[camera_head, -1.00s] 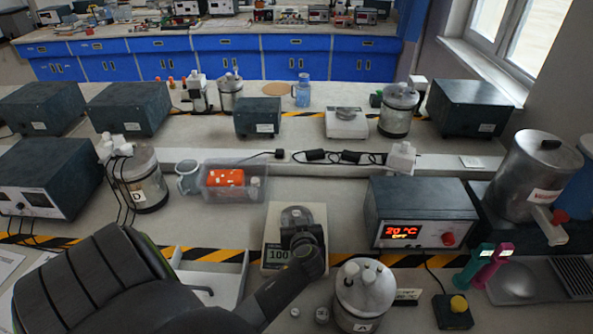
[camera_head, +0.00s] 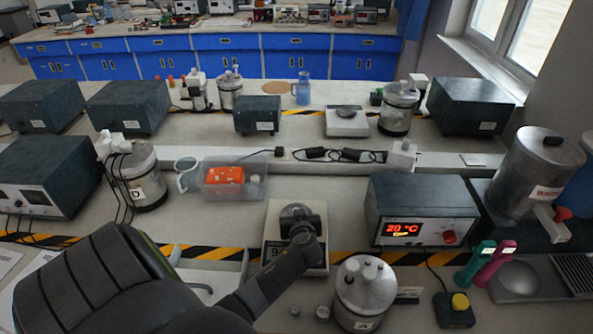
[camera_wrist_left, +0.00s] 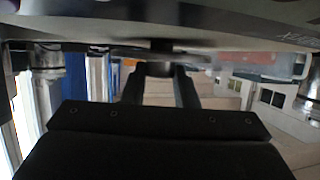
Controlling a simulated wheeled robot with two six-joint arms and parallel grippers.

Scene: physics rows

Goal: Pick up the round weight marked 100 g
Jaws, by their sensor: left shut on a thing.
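My left gripper (camera_head: 300,227) reaches over the balance (camera_head: 322,265) in the head view, above its round pan. In the left wrist view its two fingers (camera_wrist_left: 160,88) are shut on a small round piece (camera_wrist_left: 158,68), taken as the round weight. Its marking cannot be read, and the gripper hides it in the head view. The balance display (camera_head: 274,252) is partly covered by my arm; a green digit like 9 shows. Two small metal pieces (camera_head: 322,312) stand on the bench in front, their markings too small to read. My right gripper is not in view.
A lidded vessel marked A (camera_head: 365,290) stands close at the front right. A heater box reading 20 °C (camera_head: 423,212) is right of the balance. A white tray (camera_head: 215,275) lies left.

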